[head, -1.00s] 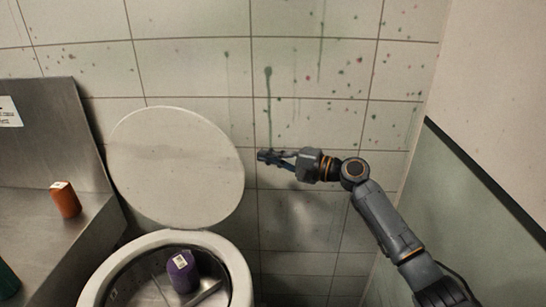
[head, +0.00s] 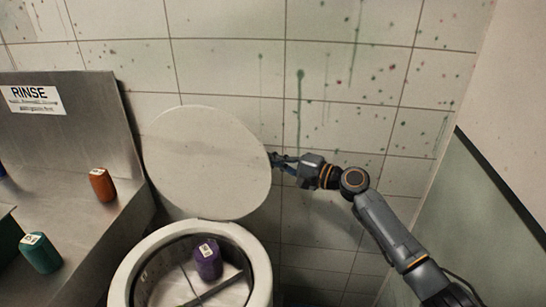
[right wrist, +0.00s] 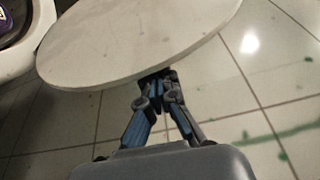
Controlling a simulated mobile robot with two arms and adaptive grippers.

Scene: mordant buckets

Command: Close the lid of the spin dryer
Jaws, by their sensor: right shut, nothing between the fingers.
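The spin dryer (head: 122,290) is a white round tub at the bottom of the head view, with a divided inside and a purple container (head: 208,259) in it. Its round white lid (head: 207,160) stands raised at the back, near the tiled wall. My right gripper (head: 274,159) is at the lid's right edge, its tips partly hidden behind it. In the right wrist view the closed fingers (right wrist: 155,80) reach the lid's rim (right wrist: 120,50), with the tips just under it; contact is unclear. Nothing is held. My left gripper is out of view.
A steel counter (head: 85,222) with a RINSE sign (head: 33,99) stands on the left, holding an orange container (head: 102,185) and a teal container (head: 40,253). The splattered tiled wall (head: 340,110) is close behind the lid. A partition (head: 470,220) stands on the right.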

